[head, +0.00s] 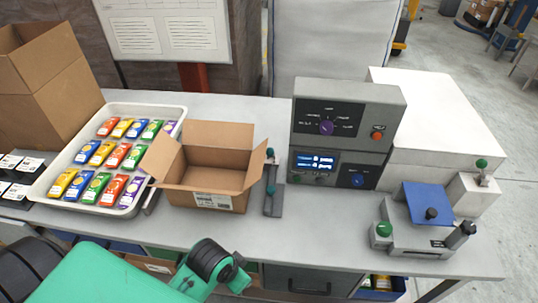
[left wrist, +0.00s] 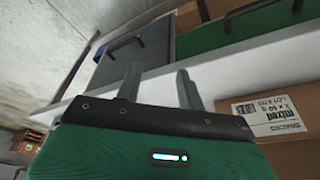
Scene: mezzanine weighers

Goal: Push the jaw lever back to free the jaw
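A grey fixture with a blue plate (head: 427,203) sits at the right end of the bench. It has a black knob on the plate, a green knob (head: 384,229) at its left and a dark cylindrical handle (head: 461,235) at its right. A green-topped lever (head: 481,164) stands on the pale block behind it. I cannot tell which of these is the jaw lever. My left gripper (left wrist: 158,77) is open and empty in the left wrist view, its two fingers apart near the bench front. My left arm is low at the bench's front edge in the head view. My right gripper is not in view.
A grey control unit (head: 345,130) stands behind. A tray (head: 38,190) of colourful packets is at left. Drawers with handles (head: 296,286) lie below; bare bench lies before the control unit.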

